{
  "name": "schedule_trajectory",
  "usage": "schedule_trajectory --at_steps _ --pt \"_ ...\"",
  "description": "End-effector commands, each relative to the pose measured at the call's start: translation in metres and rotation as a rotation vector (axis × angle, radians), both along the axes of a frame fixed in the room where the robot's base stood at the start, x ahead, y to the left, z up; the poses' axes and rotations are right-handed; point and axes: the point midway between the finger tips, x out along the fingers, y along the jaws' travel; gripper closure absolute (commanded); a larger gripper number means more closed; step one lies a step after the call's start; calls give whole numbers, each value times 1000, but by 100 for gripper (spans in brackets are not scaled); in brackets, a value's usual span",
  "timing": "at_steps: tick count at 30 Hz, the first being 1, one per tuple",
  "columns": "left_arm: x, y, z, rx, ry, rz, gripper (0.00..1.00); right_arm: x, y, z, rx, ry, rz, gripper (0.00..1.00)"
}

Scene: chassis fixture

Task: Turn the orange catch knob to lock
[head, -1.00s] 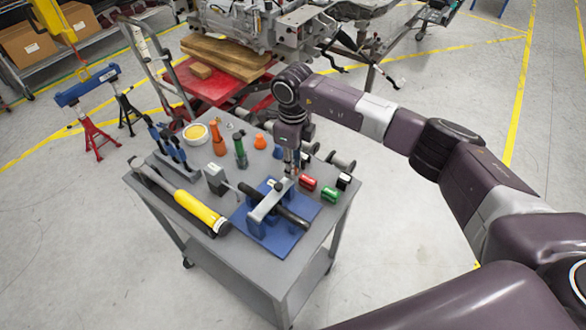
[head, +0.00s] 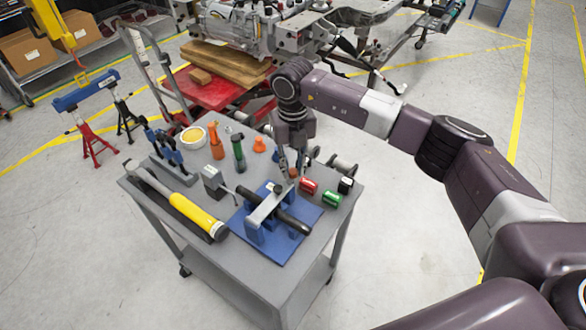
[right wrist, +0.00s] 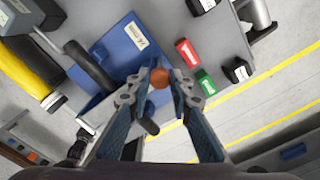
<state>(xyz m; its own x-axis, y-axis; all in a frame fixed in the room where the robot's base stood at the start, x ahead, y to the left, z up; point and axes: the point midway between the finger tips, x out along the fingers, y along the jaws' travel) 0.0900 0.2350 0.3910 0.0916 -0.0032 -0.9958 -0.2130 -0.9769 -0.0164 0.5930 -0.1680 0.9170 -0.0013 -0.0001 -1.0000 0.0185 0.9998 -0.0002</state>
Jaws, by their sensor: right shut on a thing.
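The orange catch knob (head: 293,173) is a small round head at the far end of the grey bar (head: 266,207) of the blue fixture (head: 302,249). In the right wrist view the knob (right wrist: 160,78) shows between the fingertips. My right gripper (head: 293,169) comes down from above and is shut on the knob, with one finger on either side; its fingers (right wrist: 161,72) also show in the right wrist view. A black rod (head: 291,216) lies across the fixture under the bar. The knob's lower part is hidden. My left gripper is not in view.
A yellow-handled tool (head: 195,212) lies along the cart's left side. Orange and green tools (head: 239,152) stand at the back of the grey cart (head: 268,268).

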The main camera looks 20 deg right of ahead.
Motion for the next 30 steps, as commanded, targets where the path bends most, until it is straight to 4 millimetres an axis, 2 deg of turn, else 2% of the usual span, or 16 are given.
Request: schedule_trajectory --at_steps 9,24,25,30 --pt "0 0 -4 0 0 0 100 1 0 1 1 -5 -106 100" --pt "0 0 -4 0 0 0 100 2 0 2 1 -5 -122 100" --pt "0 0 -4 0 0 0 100 2 0 2 1 -5 -122 78" --pt "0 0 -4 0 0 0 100 1 0 1 1 -3 -121 63"
